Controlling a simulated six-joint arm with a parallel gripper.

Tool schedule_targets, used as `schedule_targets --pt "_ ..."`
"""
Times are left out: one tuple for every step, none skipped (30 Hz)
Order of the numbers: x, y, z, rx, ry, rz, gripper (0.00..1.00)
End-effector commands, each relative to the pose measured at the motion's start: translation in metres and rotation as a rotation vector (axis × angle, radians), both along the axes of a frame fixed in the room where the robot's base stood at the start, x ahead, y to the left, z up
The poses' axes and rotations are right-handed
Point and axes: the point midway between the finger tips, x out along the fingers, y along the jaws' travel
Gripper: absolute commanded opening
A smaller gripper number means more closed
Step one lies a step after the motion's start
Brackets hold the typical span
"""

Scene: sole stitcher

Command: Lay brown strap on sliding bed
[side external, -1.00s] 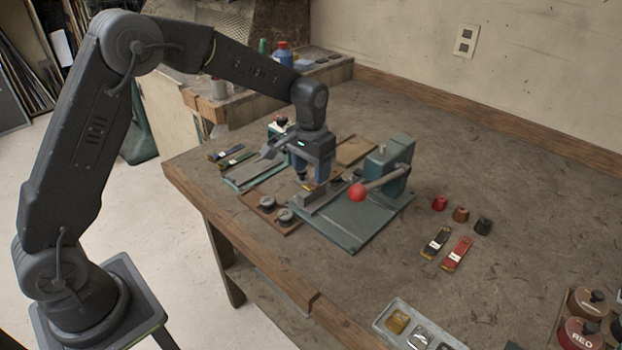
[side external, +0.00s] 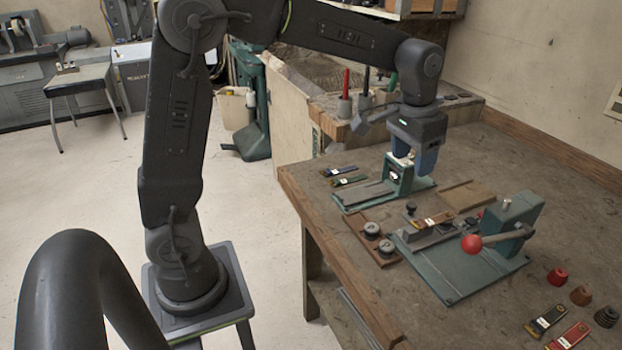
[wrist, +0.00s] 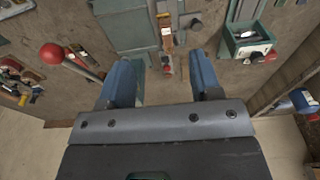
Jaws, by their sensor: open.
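The brown strap (side external: 434,220), with a white label, lies on the grey bed (side external: 440,238) of the teal machine (side external: 515,222) with the red-ball lever. It also shows in the wrist view (wrist: 166,38), ahead of the gap between my fingers. My gripper (side external: 413,172) is open and empty. It hangs above and behind the bed, clear of the strap, near the small teal machine (side external: 398,176). In the wrist view, my gripper's blue fingers (wrist: 161,68) stand wide apart with nothing between them. How squarely the strap sits on the bed is too small to tell.
The lever's red ball (side external: 471,244) stands out beside the bed. Black and red straps (side external: 560,330) and several small cones (side external: 580,296) lie at the right. Dark round pieces (side external: 372,230) sit on a brown board. More straps (side external: 345,175) lie at the back left.

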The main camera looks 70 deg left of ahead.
Motion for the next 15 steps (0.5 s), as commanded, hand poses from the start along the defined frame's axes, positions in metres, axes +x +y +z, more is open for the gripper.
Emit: schedule_targets --pt "-0.022 0.0 0.014 0.0 -0.039 0.0 0.58" --pt "-0.035 -0.001 0.019 0.001 -0.057 0.0 0.58" --pt "-0.051 -0.001 0.025 0.001 -0.085 0.0 0.58" --pt "-0.063 -0.001 0.029 0.001 -0.104 -0.001 0.58" --pt "-0.075 -0.001 0.032 0.001 -0.125 -0.001 0.58" --pt "-0.092 -0.002 0.035 0.001 -0.151 -0.001 0.58" --pt "-0.104 -0.002 0.036 0.001 -0.17 -0.001 0.58" --pt "-0.116 -0.002 0.036 0.001 -0.191 -0.001 0.58" --pt "-0.132 -0.002 0.036 0.001 -0.216 -0.001 0.58" --pt "-0.143 -0.002 0.035 0.001 -0.235 -0.001 0.58" --pt "-0.153 -0.002 0.033 0.001 -0.253 -0.001 0.58" --pt "-0.166 -0.002 0.03 0.001 -0.276 -0.001 0.58" --pt "-0.175 -0.002 0.028 0.001 -0.291 -0.001 0.58" --pt "-0.183 -0.002 0.025 0.001 -0.305 0.0 0.58" --pt "-0.192 -0.003 0.022 0.001 -0.323 0.0 0.58"
